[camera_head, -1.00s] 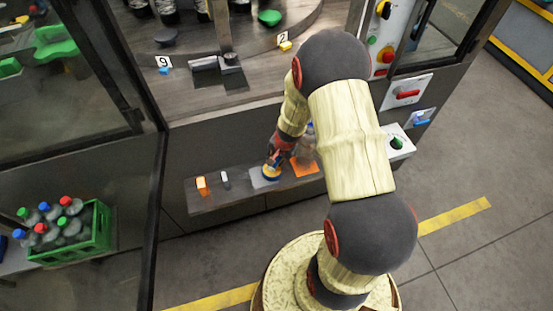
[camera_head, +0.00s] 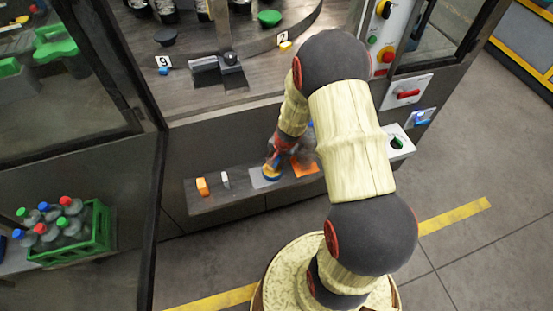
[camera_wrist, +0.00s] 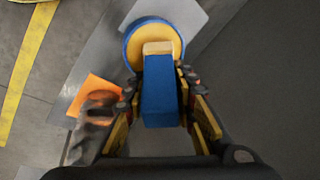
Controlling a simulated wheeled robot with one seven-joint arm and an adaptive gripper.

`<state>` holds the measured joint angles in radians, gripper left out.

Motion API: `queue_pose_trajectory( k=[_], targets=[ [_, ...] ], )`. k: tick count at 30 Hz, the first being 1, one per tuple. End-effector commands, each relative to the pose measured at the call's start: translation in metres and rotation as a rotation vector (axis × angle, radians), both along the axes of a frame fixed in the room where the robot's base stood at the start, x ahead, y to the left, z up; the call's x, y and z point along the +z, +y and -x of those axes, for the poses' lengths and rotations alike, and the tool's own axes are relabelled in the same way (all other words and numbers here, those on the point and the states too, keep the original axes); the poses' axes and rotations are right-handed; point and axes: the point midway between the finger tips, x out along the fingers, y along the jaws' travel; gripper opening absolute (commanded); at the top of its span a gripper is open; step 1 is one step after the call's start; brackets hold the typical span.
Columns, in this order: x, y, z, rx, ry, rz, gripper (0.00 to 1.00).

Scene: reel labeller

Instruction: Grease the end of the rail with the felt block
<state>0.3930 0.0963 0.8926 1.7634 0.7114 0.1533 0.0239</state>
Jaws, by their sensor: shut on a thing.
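My gripper (camera_wrist: 160,110) is shut on the felt block, a blue handle (camera_wrist: 159,92) with a tan felt end (camera_wrist: 158,48). The felt end is over the yellow grease in a round blue tin (camera_wrist: 134,50); I cannot tell whether it touches. In the head view my gripper (camera_head: 277,155) is low over the shelf, at the tin (camera_head: 271,173). Inside the machine, a curved dark guide (camera_head: 309,31) runs by the label 2; I cannot tell whether it is the rail.
The tin stands on a grey pad on the narrow shelf (camera_head: 237,197). An orange mat (camera_head: 304,168) lies to its right. An orange block (camera_head: 202,186) and a small white piece (camera_head: 225,180) stand to its left. A green bottle crate (camera_head: 100,235) is far left.

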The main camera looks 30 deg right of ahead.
Motion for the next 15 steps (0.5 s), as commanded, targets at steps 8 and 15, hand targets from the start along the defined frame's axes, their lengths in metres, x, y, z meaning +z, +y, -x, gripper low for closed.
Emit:
queue_pose_trajectory(
  k=[8, 15],
  targets=[
    [0.001, 0.001, 0.002, 0.0, 0.003, -0.002, 0.01],
    [0.019, 0.0, 0.001, 0.0, 0.002, -0.001, 0.01]
  ],
)
